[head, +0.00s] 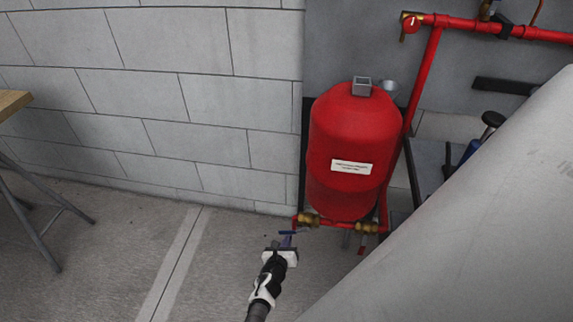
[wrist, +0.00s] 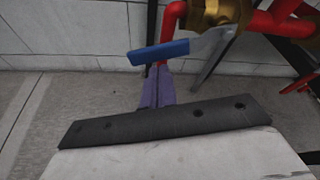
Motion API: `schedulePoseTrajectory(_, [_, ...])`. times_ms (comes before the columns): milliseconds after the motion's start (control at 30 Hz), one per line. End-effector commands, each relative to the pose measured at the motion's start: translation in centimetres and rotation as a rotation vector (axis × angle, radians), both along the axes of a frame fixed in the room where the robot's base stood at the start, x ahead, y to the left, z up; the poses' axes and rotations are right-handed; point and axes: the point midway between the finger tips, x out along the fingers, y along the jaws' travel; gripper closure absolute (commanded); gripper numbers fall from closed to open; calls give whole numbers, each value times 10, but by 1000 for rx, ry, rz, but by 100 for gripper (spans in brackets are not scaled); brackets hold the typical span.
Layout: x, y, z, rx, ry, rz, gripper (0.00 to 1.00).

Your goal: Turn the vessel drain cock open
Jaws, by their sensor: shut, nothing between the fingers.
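The red vessel (head: 350,140) stands by the wall with brass valves at its foot. The left brass valve (head: 308,220) has a blue-gripped lever (head: 287,232); which valve is the drain cock is not labelled legibly. In the wrist view the blue lever grip (wrist: 160,52) points left from a metal arm on the brass body (wrist: 215,12). My gripper (head: 287,242) is shut and empty, close to the lever's free end. In the wrist view its purple fingertips (wrist: 158,75) show just below the blue grip; I cannot tell whether they touch it.
A second brass valve (head: 367,228) with a red handle (head: 361,250) sits right of the first. Red pipe (head: 422,80) rises on the vessel's right. A large grey panel (head: 470,220) fills the lower right. The floor to the left is clear up to a table (head: 14,103).

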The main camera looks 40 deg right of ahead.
Motion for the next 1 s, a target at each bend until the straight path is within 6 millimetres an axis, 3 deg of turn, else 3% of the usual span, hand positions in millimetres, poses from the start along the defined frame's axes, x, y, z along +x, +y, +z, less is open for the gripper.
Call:
schedulePoseTrajectory(467, [1, 1, 5, 5, -4, 0, 100])
schedulePoseTrajectory(800, [7, 7, 30, 82, -93, 2, 100])
schedulePoseTrajectory(1000, [9, 8, 32, 81, -94, 0, 100])
